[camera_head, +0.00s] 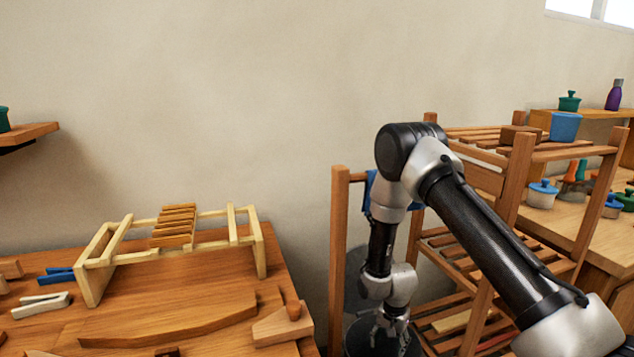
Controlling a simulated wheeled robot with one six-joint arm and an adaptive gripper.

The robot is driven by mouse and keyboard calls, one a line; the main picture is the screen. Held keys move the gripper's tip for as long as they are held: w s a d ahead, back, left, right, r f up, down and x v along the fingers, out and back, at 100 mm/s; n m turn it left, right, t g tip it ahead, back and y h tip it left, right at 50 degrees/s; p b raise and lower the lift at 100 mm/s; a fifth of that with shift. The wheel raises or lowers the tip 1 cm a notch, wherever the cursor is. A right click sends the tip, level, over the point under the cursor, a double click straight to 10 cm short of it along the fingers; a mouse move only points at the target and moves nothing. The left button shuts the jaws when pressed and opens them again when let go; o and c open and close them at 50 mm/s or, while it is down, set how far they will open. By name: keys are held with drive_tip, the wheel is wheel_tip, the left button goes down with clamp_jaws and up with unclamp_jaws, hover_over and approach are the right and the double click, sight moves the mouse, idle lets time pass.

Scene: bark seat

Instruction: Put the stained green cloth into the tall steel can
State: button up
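My arm reaches down between the workbench and the wooden rack. My gripper (384,338) is at the bottom edge of the view, small and dark, and I cannot tell whether its fingers are open or shut. Something dark and rounded surrounds or stands behind it; I cannot tell whether this is the tall steel can. A grey rounded surface (355,292) shows just left of my arm, partly hidden by it. I see no stained green cloth. A blue cloth-like piece (368,192) hangs at the rack's left side, partly behind my arm.
A workbench (190,300) at left carries a pale wooden frame (100,262), clamps (42,304) and wood pieces. The slatted wooden rack (339,260) stands close to my arm. A blue container (565,127) sits on its top. Another bench with lidded pots (542,194) is at right.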

drive_tip(key=o, duration=0.5)
drive_tip(key=shift+r, duration=2.75)
drive_tip(key=shift+r, duration=0.1)
wheel_tip(320, 180, up, 7)
drive_tip(key=shift+r, duration=0.15)
